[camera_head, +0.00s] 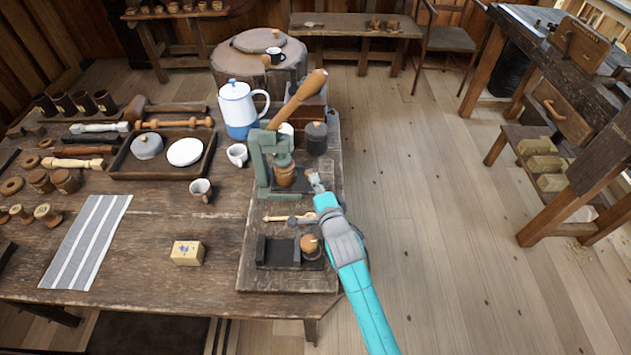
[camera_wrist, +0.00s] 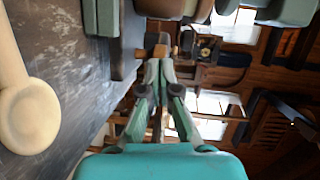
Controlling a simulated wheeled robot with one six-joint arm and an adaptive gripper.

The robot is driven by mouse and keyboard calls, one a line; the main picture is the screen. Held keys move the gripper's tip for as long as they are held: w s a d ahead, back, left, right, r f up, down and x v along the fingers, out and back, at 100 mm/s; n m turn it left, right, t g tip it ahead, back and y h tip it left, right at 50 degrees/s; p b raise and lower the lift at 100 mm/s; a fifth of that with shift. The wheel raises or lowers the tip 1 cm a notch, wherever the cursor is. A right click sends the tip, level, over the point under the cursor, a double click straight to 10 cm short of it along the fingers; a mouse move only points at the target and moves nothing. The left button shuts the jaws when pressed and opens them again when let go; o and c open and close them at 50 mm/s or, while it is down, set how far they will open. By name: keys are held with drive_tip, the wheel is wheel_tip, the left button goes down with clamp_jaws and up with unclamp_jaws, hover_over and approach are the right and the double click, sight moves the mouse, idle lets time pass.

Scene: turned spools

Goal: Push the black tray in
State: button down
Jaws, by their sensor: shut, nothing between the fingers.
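The green lever press (camera_head: 261,160) stands on a dark board at the right of the table, its wooden handle slanting up to the right. The black tray (camera_head: 297,183) lies low at its base, partly hidden by the press's wood-and-green hanging part; a dark slab that seems to be its edge shows in the wrist view (camera_wrist: 126,42). A small wooden knob (camera_head: 310,173) is at the tray's right side. My gripper (camera_head: 316,182) is shut and empty, low beside the knob. In the wrist view the fingertips (camera_wrist: 160,66) are close to the knob; contact cannot be told.
A pale wooden spoon (camera_head: 288,217) and a black holder (camera_head: 279,251) with a wooden-topped tamper (camera_head: 309,243) lie nearer on the board (camera_head: 259,284).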

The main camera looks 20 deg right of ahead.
drive_tip(key=shift+w+a+r, duration=0.1)
drive_tip(key=shift+r, duration=0.25)
wheel_tip(320, 180, up, 9)
drive_tip(key=shift+r, duration=0.2)
idle(0.4)
